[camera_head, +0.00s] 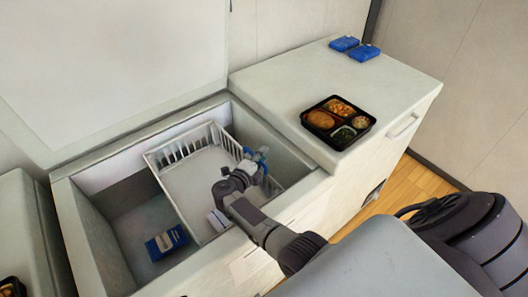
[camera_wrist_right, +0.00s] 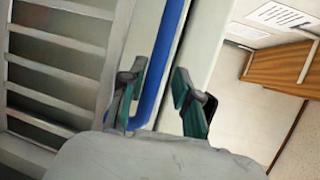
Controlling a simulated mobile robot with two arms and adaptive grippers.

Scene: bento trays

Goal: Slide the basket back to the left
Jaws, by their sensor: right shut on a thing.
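The white wire basket (camera_head: 165,157) sits inside the open chest freezer (camera_head: 62,186), toward its right part, with its slatted walls showing. My right gripper (camera_head: 258,160) is at the basket's right side, over the blue handle. In the right wrist view, the blue handle bar (camera_wrist_right: 169,55) runs between the two fingertips of my right gripper (camera_wrist_right: 160,95), with the basket's white slats (camera_wrist_right: 58,65) on the left. The gripper is shut on the handle; the exact contact is partly hidden. My left gripper is not in view.
A blue pack (camera_head: 166,243) lies on the freezer floor left of the basket; the floor around it is clear. A bento tray (camera_head: 338,122) and blue packs (camera_head: 364,53) rest on the right cabinet (camera_head: 290,85).

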